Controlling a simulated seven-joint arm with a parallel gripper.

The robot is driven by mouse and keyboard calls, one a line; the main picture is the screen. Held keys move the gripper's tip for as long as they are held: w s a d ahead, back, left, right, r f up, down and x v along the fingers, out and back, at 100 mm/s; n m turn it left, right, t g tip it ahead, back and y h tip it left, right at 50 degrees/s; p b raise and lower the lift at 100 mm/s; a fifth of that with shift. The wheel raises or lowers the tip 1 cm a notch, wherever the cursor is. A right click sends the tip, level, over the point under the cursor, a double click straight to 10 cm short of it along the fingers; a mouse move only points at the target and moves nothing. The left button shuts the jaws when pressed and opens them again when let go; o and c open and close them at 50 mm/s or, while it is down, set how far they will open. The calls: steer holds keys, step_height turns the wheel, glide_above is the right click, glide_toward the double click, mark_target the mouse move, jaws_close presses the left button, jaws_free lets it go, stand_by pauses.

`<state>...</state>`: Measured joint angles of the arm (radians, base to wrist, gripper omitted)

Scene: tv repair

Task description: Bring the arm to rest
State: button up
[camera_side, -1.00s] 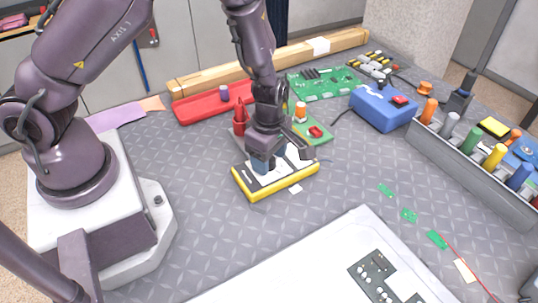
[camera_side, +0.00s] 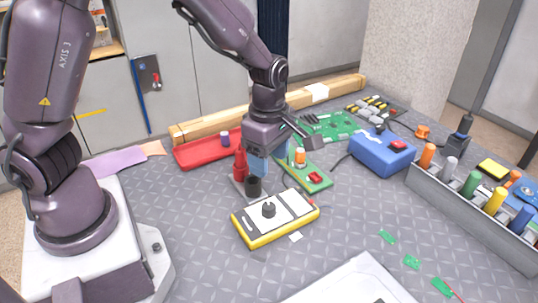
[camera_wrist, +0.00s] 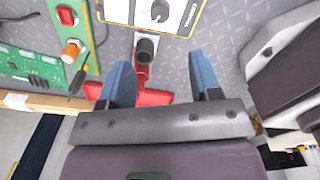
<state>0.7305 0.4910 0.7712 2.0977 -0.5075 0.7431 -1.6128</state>
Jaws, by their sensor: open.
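My gripper (camera_side: 262,165) is open and empty, raised above the bench beyond the yellow-edged meter. A black cylinder (camera_side: 253,186) and a red tool (camera_side: 240,165) stand close below and beside the fingers.
A green board with orange and red parts (camera_side: 312,180) lies right of my gripper. A red tray (camera_side: 200,150) and a wooden beam (camera_side: 200,129) are behind. A blue box (camera_side: 372,155) and a grey bin of coloured handles (camera_side: 460,208) stand right. The front bench is partly clear.

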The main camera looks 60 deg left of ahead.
stand_by(0.3)
steer(key=s+a+r+m+t, duration=0.1)
steer(key=s+r+m+t, duration=0.1)
steer(key=s+r+m, duration=0.5)
steer(key=s+a+r+m+t, duration=0.1)
steer(key=s+r+m+t, duration=0.2)
steer(key=s+r+m, duration=0.4)
step_height(320, 180, up, 4)
steer(key=m, duration=0.8)
steer(key=shift+s+a+m+t, duration=0.2)
steer(key=shift+s+m+t, duration=0.1)
